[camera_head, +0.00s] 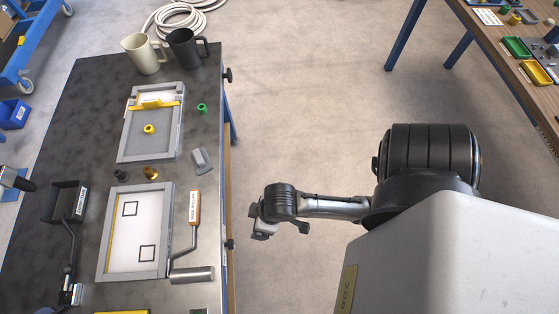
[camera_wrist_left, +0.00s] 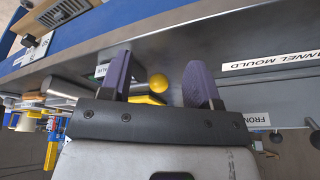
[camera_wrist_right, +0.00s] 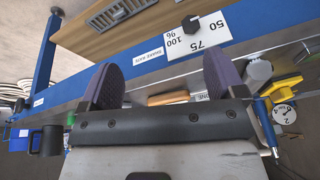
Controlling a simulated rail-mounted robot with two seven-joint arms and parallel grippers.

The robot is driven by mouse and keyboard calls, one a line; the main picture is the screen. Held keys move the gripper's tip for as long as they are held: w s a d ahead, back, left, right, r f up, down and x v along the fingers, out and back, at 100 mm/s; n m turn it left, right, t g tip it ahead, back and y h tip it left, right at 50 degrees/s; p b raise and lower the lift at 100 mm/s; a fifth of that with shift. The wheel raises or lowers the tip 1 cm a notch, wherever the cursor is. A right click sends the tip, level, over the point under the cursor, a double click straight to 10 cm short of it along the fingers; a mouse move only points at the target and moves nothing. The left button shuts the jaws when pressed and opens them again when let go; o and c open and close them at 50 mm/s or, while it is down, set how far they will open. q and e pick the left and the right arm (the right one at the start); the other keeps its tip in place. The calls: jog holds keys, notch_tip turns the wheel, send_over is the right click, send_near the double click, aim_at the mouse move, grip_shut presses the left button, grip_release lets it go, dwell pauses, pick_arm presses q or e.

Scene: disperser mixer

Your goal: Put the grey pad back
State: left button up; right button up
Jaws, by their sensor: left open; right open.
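A small grey block (camera_head: 200,160), which looks like the grey pad, lies on the dark bench near its right edge in the head view, beside the upper tray. It touches no gripper. My right gripper (camera_head: 282,230) hangs over the floor to the right of the bench, apart from everything. In the right wrist view its two purple fingers (camera_wrist_right: 160,88) are spread with nothing between them. My left gripper (camera_wrist_left: 160,90) shows in its wrist view with its purple fingers spread and empty; I cannot make it out in the head view. I cannot identify the pad in either wrist view.
The upper grey tray (camera_head: 124,152) holds a yellow bar and ring; a lower grey-framed tray (camera_head: 168,235) has a white panel. Floor right of the bench is clear.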

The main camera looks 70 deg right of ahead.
jog(key=shift+h, duration=0.6)
jog(key=s, duration=0.1)
jog(key=s+d, duration=0.1)
jog(key=s, duration=0.1)
jog(key=s+d+r, duration=0.1)
jog(key=shift+s+d, duration=0.25)
notch_tip(320, 180, up, 31)
jog(key=p, duration=3.1)
jog(key=shift+r, duration=0.2)
